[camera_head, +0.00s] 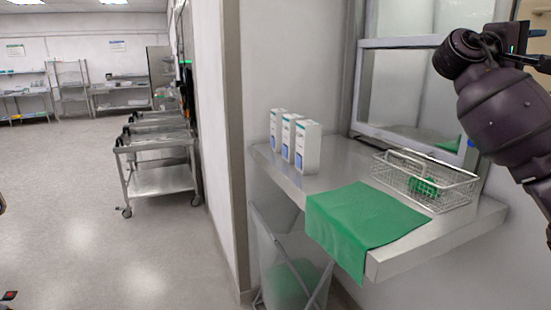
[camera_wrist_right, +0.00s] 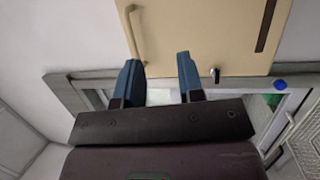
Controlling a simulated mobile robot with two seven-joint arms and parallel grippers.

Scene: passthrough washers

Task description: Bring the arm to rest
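My right arm (camera_head: 500,105) comes in from the right in the head view, raised above the steel shelf and clear of it. My right gripper (camera_wrist_right: 158,62) shows in the right wrist view with its two blue-grey fingers apart and nothing between them. Beyond the fingers are a beige door panel (camera_wrist_right: 205,35) with a handle and part of a window frame. In the head view the gripper is only partly seen at the upper right edge. My left gripper cannot be made out; only small dark bits show at the left edge.
A steel shelf (camera_head: 345,168) holds three white cartons (camera_head: 307,148), a green cloth (camera_head: 358,222) and a wire basket (camera_head: 425,180) with a green item inside. A window (camera_head: 405,90) is behind it. A bin (camera_head: 290,265) stands below. Carts (camera_head: 158,160) and open floor (camera_head: 120,245) lie left.

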